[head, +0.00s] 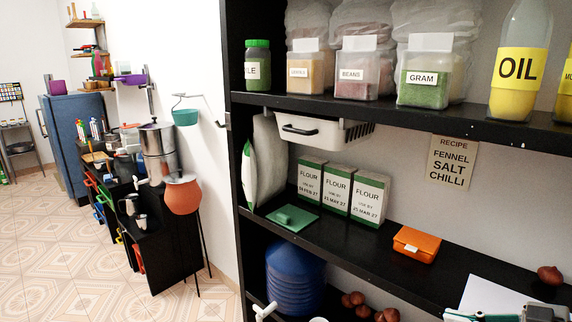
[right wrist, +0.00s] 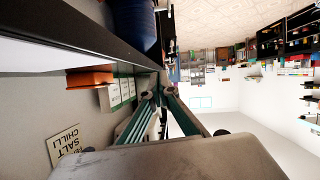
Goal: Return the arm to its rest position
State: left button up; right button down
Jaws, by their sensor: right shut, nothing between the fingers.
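My right gripper (head: 490,316) shows only in part at the bottom right edge of the head view, in front of the lower shelf. In the right wrist view, its teal-and-grey fingers (right wrist: 159,94) are together with nothing held. Beyond the fingers in that view are the shelf's flour boxes (right wrist: 118,94) and the open room. Most of the right arm is out of the picture. My left gripper is not seen in either view.
A black shelf unit (head: 390,252) fills the right side. It holds flour boxes (head: 337,190), an orange box (head: 415,244), jars and an oil bottle (head: 518,75). A blue ribbed container (head: 294,278) stands lower. Open tiled floor (head: 70,260) lies at the left.

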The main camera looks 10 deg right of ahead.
jog(key=s+a+f+g+h, duration=0.1)
jog(key=s+f+h, duration=0.25)
jog(key=f, duration=0.25)
jog(key=s+a+f+m+g+h, duration=0.1)
jog(key=s+f+h, duration=0.1)
jog(key=f+h, duration=0.4)
jog(key=s+a+f+g+h, duration=0.1)
jog(key=s+f+h, duration=0.2)
jog(key=f, duration=0.4)
jog(key=w+a+f+m+t+y, duration=0.1)
jog(key=a+f+m+t+y, duration=0.2)
jog(key=a+f+y, duration=0.4)
jog(key=a+f, duration=0.7)
jog(key=a, duration=0.1)
jog(key=shift+w+a+f, duration=0.15)
jog(key=shift+w+a, duration=0.05)
jog(key=shift+w, duration=0.1)
